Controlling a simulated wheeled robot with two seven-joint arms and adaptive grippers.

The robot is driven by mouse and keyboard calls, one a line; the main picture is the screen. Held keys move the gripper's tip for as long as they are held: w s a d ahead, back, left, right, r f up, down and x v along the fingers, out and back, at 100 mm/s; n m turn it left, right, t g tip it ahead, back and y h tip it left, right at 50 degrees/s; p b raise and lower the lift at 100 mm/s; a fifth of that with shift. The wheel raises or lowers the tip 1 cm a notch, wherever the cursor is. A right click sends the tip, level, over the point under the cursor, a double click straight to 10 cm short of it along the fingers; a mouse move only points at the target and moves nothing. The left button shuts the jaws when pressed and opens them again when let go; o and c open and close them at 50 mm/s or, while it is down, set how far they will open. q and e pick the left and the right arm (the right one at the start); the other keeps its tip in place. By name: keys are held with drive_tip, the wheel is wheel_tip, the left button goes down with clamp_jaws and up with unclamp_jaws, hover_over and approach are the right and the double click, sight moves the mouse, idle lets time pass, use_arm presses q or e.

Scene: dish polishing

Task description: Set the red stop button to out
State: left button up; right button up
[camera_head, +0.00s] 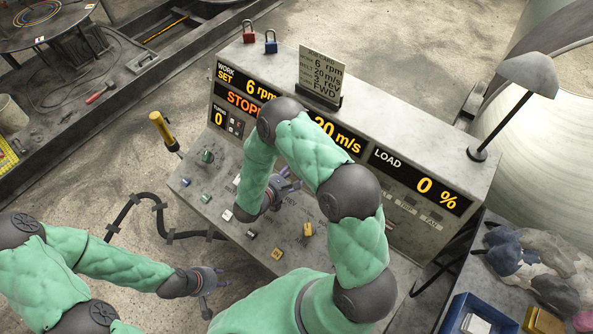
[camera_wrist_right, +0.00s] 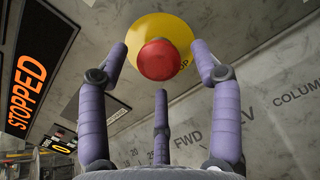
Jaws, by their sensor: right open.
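The red stop button (camera_wrist_right: 158,62) shows in the right wrist view as a round red cap on a yellow disc (camera_wrist_right: 152,28). My right gripper (camera_wrist_right: 160,48) is open, its purple fingers spread to the left, right and below the button, with visible gaps beside the cap. Whether the button is in or out I cannot tell. In the head view my right gripper (camera_head: 288,186) is low over the console's (camera_head: 215,180) sloped panel, and my right arm hides the button. My left gripper (camera_head: 208,282) is open and empty, to the left of the console.
The console carries displays reading STOPPED, 20 m/s and 0 %. Several small switches line its panel. A job card (camera_head: 321,76), red padlock (camera_head: 249,32) and blue padlock (camera_head: 271,42) stand on top. A lamp (camera_head: 528,72) and a blue bin (camera_head: 478,314) are at right.

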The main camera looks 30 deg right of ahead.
drive_tip(key=shift+x, duration=1.05)
